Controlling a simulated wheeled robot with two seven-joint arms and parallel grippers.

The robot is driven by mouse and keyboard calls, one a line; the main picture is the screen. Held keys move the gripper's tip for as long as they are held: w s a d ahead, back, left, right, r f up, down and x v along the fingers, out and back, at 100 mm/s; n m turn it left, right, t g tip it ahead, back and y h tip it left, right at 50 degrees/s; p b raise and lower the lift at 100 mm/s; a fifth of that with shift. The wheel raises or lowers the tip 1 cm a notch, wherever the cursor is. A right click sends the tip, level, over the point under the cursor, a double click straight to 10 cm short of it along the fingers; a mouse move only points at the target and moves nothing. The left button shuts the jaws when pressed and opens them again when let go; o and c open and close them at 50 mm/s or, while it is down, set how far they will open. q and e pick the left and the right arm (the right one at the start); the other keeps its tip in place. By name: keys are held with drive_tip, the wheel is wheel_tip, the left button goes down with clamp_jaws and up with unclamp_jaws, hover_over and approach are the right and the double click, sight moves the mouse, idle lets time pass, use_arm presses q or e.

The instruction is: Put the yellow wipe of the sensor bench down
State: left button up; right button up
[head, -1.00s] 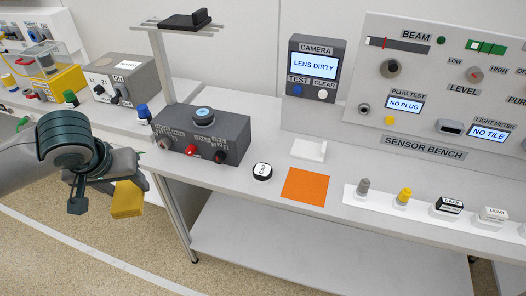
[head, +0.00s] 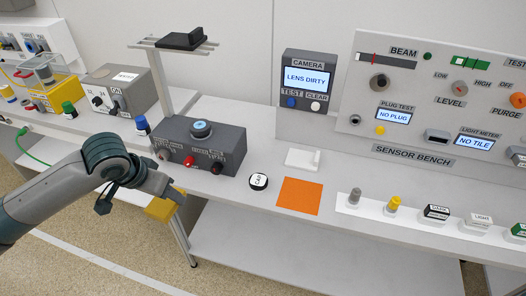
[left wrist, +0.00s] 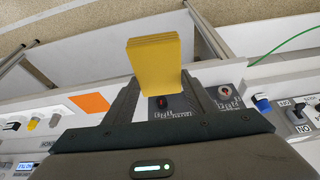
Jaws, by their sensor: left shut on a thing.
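My left gripper (head: 168,192) is shut on the yellow wipe (head: 160,209), a thick yellow block. It holds the wipe in the air just off the front left edge of the sensor bench. In the left wrist view the wipe (left wrist: 152,57) sits between the two finger tips (left wrist: 154,80). The orange square (head: 299,196) lies flat on the bench top (head: 240,215), to the right of the wipe and apart from it. The camera box (head: 308,78) reads LENS DIRTY. My right gripper is not in view.
A dark control box (head: 205,145) with knobs stands close behind my left gripper, with a post and shelf (head: 172,45) behind it. A round cap (head: 258,181) and a white block (head: 302,159) are near the orange square. A white strip (head: 370,206) holds several small parts.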

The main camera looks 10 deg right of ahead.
use_arm(q)
drive_tip(key=s+d+f+m+g+h+p, duration=0.1)
drive_tip(key=d+f+m+p, duration=0.3)
drive_tip(key=d, duration=0.4)
drive_tip(key=s+d+f+m+g+h+p, duration=0.1)
drive_tip(key=s+d+f+m+g+p, duration=0.1)
drive_tip(key=d+f+m+p, duration=0.3)
drive_tip(key=d+f+m+g, duration=0.1)
drive_tip(key=d+m, duration=0.2)
drive_tip(key=m, duration=0.1)
drive_tip(key=shift+s, duration=0.35)
drive_tip(key=shift+d, duration=0.1)
